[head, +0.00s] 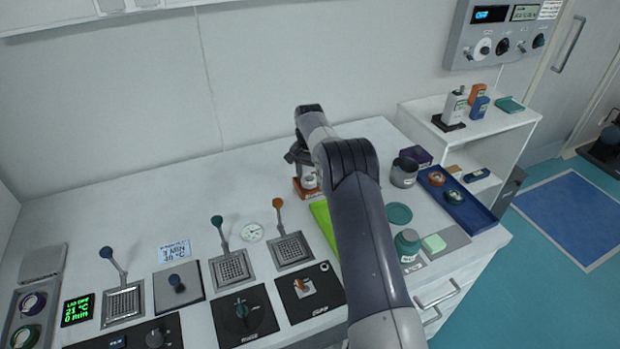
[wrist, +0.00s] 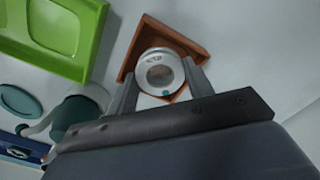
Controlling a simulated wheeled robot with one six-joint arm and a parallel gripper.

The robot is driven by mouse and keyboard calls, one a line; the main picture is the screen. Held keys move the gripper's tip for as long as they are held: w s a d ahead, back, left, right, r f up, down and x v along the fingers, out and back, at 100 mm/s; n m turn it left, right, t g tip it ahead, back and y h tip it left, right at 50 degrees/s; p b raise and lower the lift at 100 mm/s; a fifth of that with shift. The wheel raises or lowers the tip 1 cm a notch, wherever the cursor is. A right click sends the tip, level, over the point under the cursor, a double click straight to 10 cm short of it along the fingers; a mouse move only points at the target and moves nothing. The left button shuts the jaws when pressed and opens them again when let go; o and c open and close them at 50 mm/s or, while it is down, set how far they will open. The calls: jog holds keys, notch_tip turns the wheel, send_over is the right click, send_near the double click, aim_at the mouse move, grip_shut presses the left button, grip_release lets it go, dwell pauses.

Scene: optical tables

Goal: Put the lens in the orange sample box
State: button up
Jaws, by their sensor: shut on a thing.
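My gripper (head: 302,166) is at the back of the white table, pointing down. In the wrist view its two fingers (wrist: 159,77) are shut on the lens, a round piece with a pale ring and a greyish centre (wrist: 160,73). The lens shows as a small white piece under the gripper in the head view (head: 310,182). The orange sample box (head: 306,194) is directly beneath; its walls show around the lens in the wrist view (wrist: 186,40). I cannot tell whether the lens touches the box floor. My gripper hides part of the box.
A lime green tray (head: 323,219) lies close by the box. A teal lid (head: 398,213), a teal jar (head: 407,244), a grey pot (head: 404,173) and a blue tray (head: 475,215) stand to the right. Levers on metal plates (head: 290,249) stand to the left. The table behind those levers is mostly clear.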

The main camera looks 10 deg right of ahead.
aim_at(309, 178)
jog(key=shift+f, duration=0.85)
jog(key=shift+f, duration=0.2)
jog(key=o, duration=0.8)
jog(key=shift+r, duration=0.1)
notch_tip(309, 178, up, 12)
jog(key=b, duration=0.1)
jog(key=shift+r, duration=0.1)
